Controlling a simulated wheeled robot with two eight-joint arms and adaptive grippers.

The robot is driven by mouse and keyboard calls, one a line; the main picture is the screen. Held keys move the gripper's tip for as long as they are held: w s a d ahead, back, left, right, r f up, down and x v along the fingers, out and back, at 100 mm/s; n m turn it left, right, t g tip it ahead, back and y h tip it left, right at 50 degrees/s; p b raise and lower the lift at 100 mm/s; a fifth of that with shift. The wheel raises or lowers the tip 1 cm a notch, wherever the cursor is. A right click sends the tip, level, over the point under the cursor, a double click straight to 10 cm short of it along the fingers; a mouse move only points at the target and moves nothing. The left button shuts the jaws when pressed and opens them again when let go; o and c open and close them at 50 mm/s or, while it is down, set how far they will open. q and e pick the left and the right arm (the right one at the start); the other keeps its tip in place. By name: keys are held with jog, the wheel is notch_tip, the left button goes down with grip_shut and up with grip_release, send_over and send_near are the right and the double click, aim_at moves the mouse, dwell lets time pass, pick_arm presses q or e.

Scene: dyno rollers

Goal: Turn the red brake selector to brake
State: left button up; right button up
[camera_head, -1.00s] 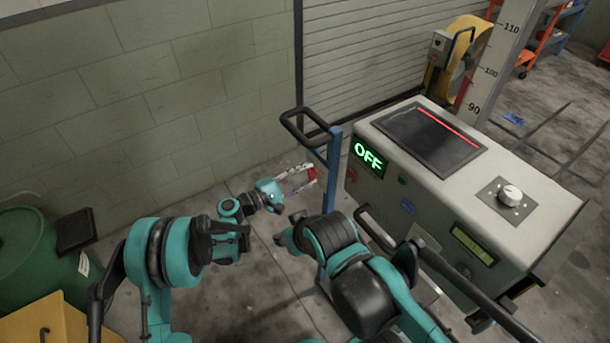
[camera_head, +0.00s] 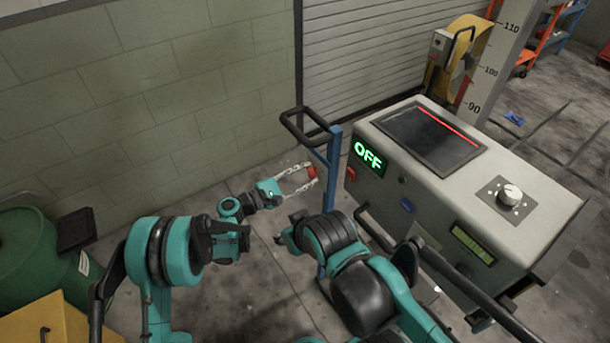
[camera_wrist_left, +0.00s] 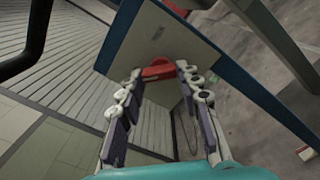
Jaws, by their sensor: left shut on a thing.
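The red brake selector (camera_head: 312,172) is a small red knob beside the blue post (camera_head: 333,170) in the head view. In the left wrist view the red selector (camera_wrist_left: 158,69) lies between my fingertips, against a grey plate with a blue edge (camera_wrist_left: 205,45). My left gripper (camera_head: 313,174) is shut on the selector; its pale jointed fingers lie on either side of it. The fingertips partly cover the selector, and I cannot read its setting. The console's green display (camera_head: 368,157) reads OFF.
A black handle (camera_head: 301,127) tops the blue post. A block wall is behind; a green barrel (camera_head: 30,255) stands at the left.

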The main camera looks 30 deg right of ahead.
pick_arm(q)
jog(key=o, duration=1.2)
jog(key=shift+c, duration=0.2)
jog(key=s+a, duration=0.1)
jog(key=a, duration=1.1)
